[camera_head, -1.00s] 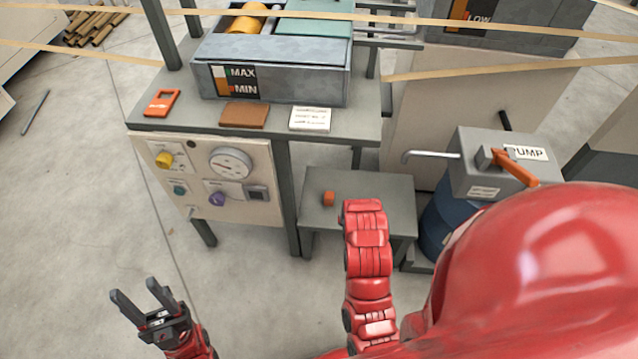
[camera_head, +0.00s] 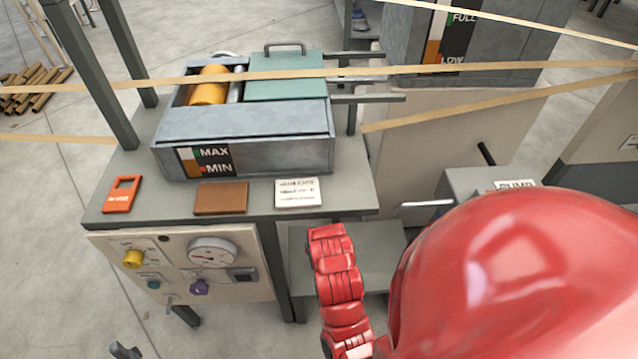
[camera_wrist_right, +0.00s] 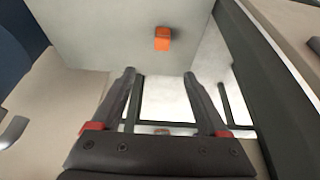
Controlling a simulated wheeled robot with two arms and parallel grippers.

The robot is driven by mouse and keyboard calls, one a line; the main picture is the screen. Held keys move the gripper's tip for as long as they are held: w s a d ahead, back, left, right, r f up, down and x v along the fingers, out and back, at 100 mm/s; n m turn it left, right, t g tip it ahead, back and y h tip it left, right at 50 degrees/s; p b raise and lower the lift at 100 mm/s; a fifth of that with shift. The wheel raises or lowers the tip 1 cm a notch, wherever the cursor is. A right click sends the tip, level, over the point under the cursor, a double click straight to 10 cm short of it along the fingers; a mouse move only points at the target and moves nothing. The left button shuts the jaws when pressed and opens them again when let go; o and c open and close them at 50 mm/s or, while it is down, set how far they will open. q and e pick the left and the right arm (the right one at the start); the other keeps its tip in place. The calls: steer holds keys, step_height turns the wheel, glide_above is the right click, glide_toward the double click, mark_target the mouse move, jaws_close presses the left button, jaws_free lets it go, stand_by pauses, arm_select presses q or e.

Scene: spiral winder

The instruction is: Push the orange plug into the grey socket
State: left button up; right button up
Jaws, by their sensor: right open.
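The orange plug (camera_wrist_right: 162,38) rests on a low grey table (camera_wrist_right: 110,30), near its edge, in the right wrist view. My right gripper (camera_wrist_right: 159,75) is open and empty, with its fingers pointing towards the plug and apart from it. In the head view my red right arm reaches over the low table (camera_head: 378,255), and the plug does not show. The beige panel (camera_head: 130,285) carries a square grey fitting with a dark face (camera_head: 243,275); I cannot tell if it is the socket. Only a fingertip of my left gripper (camera_head: 124,350) shows at the bottom edge.
A bench holds a grey tank (camera_head: 250,150), an orange tag (camera_head: 122,194), a brown pad (camera_head: 221,198) and a white label (camera_head: 298,192). The panel also has a yellow knob (camera_head: 133,259), a gauge (camera_head: 212,252) and a purple knob (camera_head: 199,288). A pump unit (camera_head: 470,183) stands right.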

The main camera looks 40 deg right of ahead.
steer(key=b+x, duration=0.1)
steer(key=x, duration=1.1)
steer(key=shift+a+b+x, duration=0.2)
steer(key=shift+b+x, duration=0.1)
steer(key=shift+x, duration=1.05)
steer(key=shift+a+b+x, duration=0.15)
steer(key=shift+b+x, duration=0.15)
steer(key=shift+x, duration=1)
steer(key=shift+s+f, duration=0.15)
jaws_close()
